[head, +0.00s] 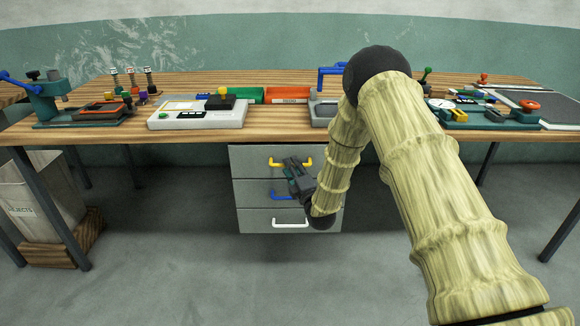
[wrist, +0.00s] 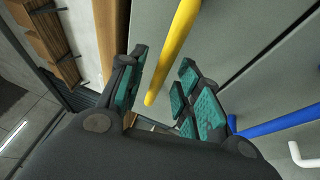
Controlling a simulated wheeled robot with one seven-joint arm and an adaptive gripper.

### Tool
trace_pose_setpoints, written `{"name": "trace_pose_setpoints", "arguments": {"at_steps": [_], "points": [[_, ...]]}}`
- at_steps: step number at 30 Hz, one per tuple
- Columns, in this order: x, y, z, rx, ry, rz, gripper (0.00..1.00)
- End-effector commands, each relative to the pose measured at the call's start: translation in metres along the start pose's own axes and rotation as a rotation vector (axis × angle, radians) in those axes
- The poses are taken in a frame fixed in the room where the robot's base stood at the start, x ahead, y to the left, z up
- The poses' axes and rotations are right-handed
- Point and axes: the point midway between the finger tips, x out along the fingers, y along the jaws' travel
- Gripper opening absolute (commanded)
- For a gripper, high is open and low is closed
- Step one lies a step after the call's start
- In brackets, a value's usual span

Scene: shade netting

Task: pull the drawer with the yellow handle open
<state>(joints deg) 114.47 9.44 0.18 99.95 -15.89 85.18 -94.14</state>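The grey top drawer (head: 248,163) under the bench bears the yellow handle (head: 275,161). Its front looks flush with the drawers below. My gripper (head: 291,166) is right at this handle and covers part of it in the head view. In the wrist view my gripper (wrist: 164,76) is open, with its teal-padded fingers apart. The yellow handle (wrist: 176,42) runs between the two fingers there, with a gap visible on the left side. Whether either pad touches it I cannot tell.
Below are a drawer with a blue handle (head: 280,195), close to my right-hand finger in the wrist view, and one with a white handle (head: 290,224). The wooden bench top (head: 200,135) overhangs the drawers and carries devices and bins. The floor (head: 180,280) in front is clear.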

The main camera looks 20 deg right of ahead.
Motion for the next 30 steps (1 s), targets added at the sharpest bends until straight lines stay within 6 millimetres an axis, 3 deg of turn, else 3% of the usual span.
{"name": "trace_pose_setpoints", "arguments": {"at_steps": [6,15,21,30], "points": [[0.014,0.000,0.000,0.000,0.000,0.000,0.34],[0.016,0.000,0.000,0.001,0.000,-0.001,0.34],[0.015,0.000,0.000,0.001,-0.001,-0.001,0.00],[0.015,0.000,0.000,0.001,-0.001,-0.001,0.00]]}}
